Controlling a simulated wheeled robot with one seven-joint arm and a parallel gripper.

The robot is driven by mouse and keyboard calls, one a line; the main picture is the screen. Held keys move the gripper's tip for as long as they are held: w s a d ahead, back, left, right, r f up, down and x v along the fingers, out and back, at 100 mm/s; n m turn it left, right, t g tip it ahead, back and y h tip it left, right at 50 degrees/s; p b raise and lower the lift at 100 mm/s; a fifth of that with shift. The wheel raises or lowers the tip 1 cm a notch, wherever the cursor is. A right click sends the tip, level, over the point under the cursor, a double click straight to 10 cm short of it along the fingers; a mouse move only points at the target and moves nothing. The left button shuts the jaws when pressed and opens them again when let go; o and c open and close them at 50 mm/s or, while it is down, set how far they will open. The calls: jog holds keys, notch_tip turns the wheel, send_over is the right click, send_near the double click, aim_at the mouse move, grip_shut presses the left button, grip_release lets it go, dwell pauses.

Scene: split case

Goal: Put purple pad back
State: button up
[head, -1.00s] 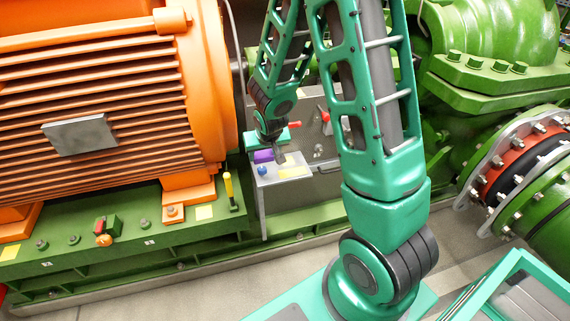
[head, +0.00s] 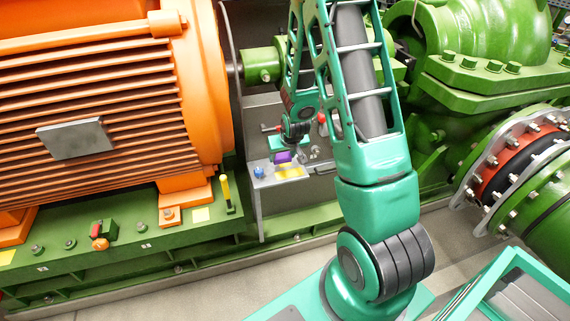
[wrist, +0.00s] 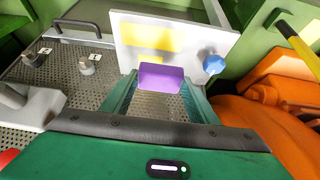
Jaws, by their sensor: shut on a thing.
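The purple pad (head: 283,157) is a small block held between the fingertips of my gripper (head: 287,153). In the wrist view the purple pad (wrist: 161,77) spans the gap between the two green fingers of my gripper (wrist: 160,84). The pad shows in front of a pale shelf (wrist: 196,40), overlapping its near edge in that view. In the head view the shelf (head: 266,182) is grey, with yellow patches (head: 289,171) on top. Whether the pad touches the shelf I cannot tell.
A blue knob (wrist: 214,64) stands on the shelf beside the pad. A perforated panel (wrist: 100,85) with metal knobs and a handle lies to the left in the wrist view. The orange motor (head: 110,90) is close on the left, and green pipework (head: 480,100) on the right.

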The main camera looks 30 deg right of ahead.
aim_at(287, 161)
jog(key=shift+w+d+f, duration=0.15)
jog(key=shift+d+f, duration=0.45)
jog(key=shift+d, duration=0.3)
jog(key=shift+f, duration=1.95)
jog(key=o, duration=1.1)
